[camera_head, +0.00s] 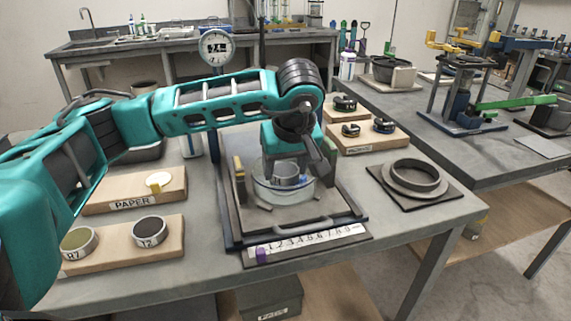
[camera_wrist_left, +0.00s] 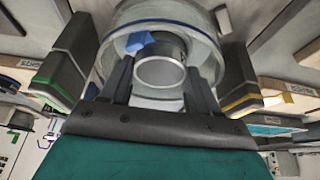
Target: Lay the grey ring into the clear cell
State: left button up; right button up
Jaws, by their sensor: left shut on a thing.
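The clear cell (camera_head: 268,194) is a round transparent dish standing on a grey plate in the middle of the near table; its wall also shows in the left wrist view (camera_wrist_left: 208,50). The grey ring (camera_head: 285,174) is inside the cell's rim, with its opening upward. In the left wrist view the ring (camera_wrist_left: 160,85) sits between the two dark fingers. My left gripper (camera_head: 288,168) reaches down into the cell and is shut on the ring. I cannot tell whether the ring touches the cell's floor. My right gripper is not in view.
Wooden boards hold cups numbered 87 (camera_head: 78,242) and 72 (camera_head: 150,232), a pale disc (camera_head: 159,181) and small dark rings (camera_head: 384,126). A numbered scale (camera_head: 310,242) lies in front of the cell. A large dark ring (camera_head: 414,178) sits at right. A dial (camera_head: 216,47) stands behind.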

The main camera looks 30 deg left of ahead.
pick_arm(q)
jog(key=o, duration=1.1)
jog(key=shift+o, duration=0.8)
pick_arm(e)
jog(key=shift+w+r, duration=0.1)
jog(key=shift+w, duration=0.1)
pick_arm(q)
jog(key=p+v, duration=0.2)
jog(key=v, duration=1.1)
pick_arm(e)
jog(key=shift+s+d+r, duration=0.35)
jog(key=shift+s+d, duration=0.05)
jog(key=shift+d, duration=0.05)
pick_arm(q)
jog(key=shift+f, duration=0.1)
